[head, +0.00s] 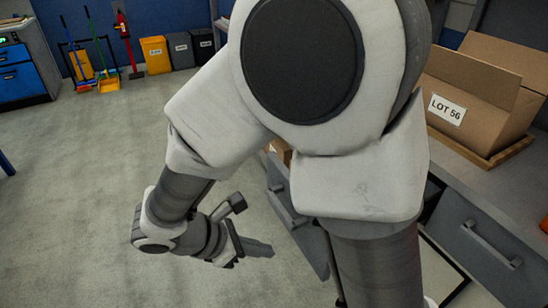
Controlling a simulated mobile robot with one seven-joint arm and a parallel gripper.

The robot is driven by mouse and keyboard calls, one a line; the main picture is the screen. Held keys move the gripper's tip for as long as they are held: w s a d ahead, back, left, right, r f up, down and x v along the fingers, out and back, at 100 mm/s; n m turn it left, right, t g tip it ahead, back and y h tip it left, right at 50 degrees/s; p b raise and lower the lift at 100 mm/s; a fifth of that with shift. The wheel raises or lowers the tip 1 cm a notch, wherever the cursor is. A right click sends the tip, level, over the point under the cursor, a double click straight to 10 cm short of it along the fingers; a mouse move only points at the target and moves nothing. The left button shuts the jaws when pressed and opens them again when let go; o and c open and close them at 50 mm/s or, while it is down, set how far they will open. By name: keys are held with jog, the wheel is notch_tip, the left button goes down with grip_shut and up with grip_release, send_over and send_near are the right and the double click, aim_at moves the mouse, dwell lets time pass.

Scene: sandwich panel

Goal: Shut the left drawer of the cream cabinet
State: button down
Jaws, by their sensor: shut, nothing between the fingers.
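An open drawer with a dark grey front (310,244) and a bar handle (283,207) juts out from the bench, left of a second drawer. My arm hides much of it and the bench behind it. The bench fronts look grey; I see no clearly cream cabinet. My gripper (262,248) is shut and empty. In the picture it is just left of the open drawer's front, fingers pointing right towards it. I cannot tell whether they touch. A brown item (281,151) shows by the drawer's upper end.
A second grey drawer (485,245) at right looks shut. A cardboard box (480,105) labelled LOT 56 stands on the worktop (478,182). Bins (156,55), brooms and a blue-drawer cabinet (25,75) stand at the back. The floor (80,180) at left is clear.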

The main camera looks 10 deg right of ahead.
jog(key=d+r+b+x, duration=0.1)
jog(key=b+x, duration=0.3)
jog(key=x, duration=0.9)
jog(key=shift+w+n+b, duration=0.35)
jog(key=shift+w+n, duration=0.05)
jog(key=shift+d, duration=0.2)
